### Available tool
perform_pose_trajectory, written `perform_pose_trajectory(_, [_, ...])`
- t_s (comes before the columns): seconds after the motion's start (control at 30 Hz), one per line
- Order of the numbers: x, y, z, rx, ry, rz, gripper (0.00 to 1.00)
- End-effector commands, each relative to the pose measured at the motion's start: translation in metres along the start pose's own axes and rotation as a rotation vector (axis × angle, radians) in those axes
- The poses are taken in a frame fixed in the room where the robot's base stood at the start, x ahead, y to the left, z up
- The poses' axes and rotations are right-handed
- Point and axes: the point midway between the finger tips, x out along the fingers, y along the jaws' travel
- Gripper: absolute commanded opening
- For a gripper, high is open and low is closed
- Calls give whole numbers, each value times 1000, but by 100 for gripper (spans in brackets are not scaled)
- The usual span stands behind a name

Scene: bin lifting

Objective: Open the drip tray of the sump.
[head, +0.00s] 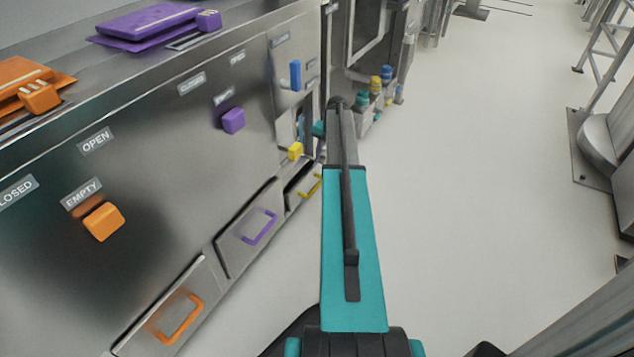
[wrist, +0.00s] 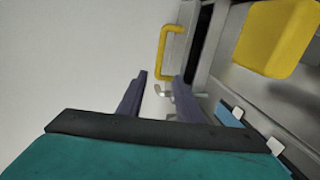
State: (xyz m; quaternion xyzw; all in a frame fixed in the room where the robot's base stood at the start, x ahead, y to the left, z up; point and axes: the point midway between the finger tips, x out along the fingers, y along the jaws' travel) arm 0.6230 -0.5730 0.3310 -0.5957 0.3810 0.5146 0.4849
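Low drawer fronts run along the foot of the steel cabinet; none carries a readable sump label. One has a yellow handle (head: 312,186), one a purple handle (head: 260,227), one an orange handle (head: 178,320). In the wrist view the yellow handle (wrist: 168,42) stands out from its metal front, just beyond my fingertips. My gripper (wrist: 160,76) is open, its two dark fingers apart with nothing between them. It is pointed toward the yellow handle and appears not to touch it. In the head view my arm hides most of the gripper.
A yellow knob (head: 295,151) sits above the yellow-handled drawer and looms large in the wrist view (wrist: 278,36). A purple knob (head: 233,120) and an orange knob (head: 104,221) are farther along the cabinet. Open pale floor (head: 470,180) lies to the right; a metal frame stands beyond it.

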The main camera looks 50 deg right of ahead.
Motion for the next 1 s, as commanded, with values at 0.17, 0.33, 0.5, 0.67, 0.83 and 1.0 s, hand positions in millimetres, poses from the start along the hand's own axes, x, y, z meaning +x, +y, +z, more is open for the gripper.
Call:
perform_pose_trajectory(0.17, [13,0,0,-1,-1,0,33])
perform_pose_trajectory(0.33, [33,-1,1,-2,-1,1,33])
perform_pose_trajectory(0.5, [58,-1,1,-2,-1,1,33])
perform_pose_trajectory(0.67, [81,-1,1,-2,-2,1,33])
perform_pose_trajectory(0.83, [106,-2,1,-3,-1,0,33])
perform_pose_trajectory(1.0, [125,-2,2,-4,-1,0,33])
